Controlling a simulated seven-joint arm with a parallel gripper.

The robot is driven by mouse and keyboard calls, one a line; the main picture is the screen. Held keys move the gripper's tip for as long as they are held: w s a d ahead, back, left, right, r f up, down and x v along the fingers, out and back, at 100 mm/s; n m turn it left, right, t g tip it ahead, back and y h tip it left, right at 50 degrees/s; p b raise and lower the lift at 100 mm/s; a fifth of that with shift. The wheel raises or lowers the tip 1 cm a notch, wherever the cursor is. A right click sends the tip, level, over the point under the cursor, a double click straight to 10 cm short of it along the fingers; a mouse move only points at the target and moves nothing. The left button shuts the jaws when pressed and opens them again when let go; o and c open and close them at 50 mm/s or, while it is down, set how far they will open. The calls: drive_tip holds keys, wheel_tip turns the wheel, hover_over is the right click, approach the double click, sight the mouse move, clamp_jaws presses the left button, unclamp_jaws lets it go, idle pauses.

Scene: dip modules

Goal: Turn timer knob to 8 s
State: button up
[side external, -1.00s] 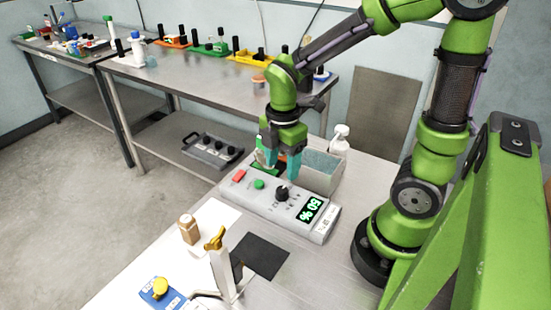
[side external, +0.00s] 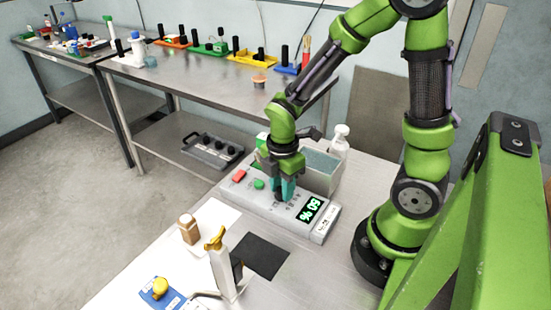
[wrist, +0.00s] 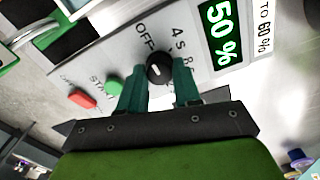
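The timer knob (wrist: 159,66) is black and round with a short white mark, on the face of a pale grey control box (side external: 262,203). In the wrist view the dial labels OFF, 4 S and 8 run along its far side. My gripper (wrist: 159,76) is down at the box, with one teal finger on each side of the knob. The fingers look apart, with a small gap on the right; contact on the left is unclear. In the side view the fingers (side external: 284,189) hide the knob. The green display (side external: 311,209) reads 50 %.
A red button (side external: 239,176) and a green START button (side external: 259,184) sit left of the knob. A grey bin (side external: 322,174) and a white bottle (side external: 340,138) stand behind the box. In front are a black mat (side external: 261,256), a brown-capped bottle (side external: 188,230) and a yellow-topped stand (side external: 220,268).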

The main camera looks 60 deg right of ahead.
drive_tip(key=c, duration=0.4)
drive_tip(key=shift+c, duration=0.2)
drive_tip(key=shift+m, duration=0.3)
drive_tip(key=m, duration=1)
drive_tip(key=shift+m, duration=0.4)
drive_tip(key=m, duration=1.2)
drive_tip(key=shift+d+r, duration=0.1)
drive_tip(key=shift+m, duration=0.3)
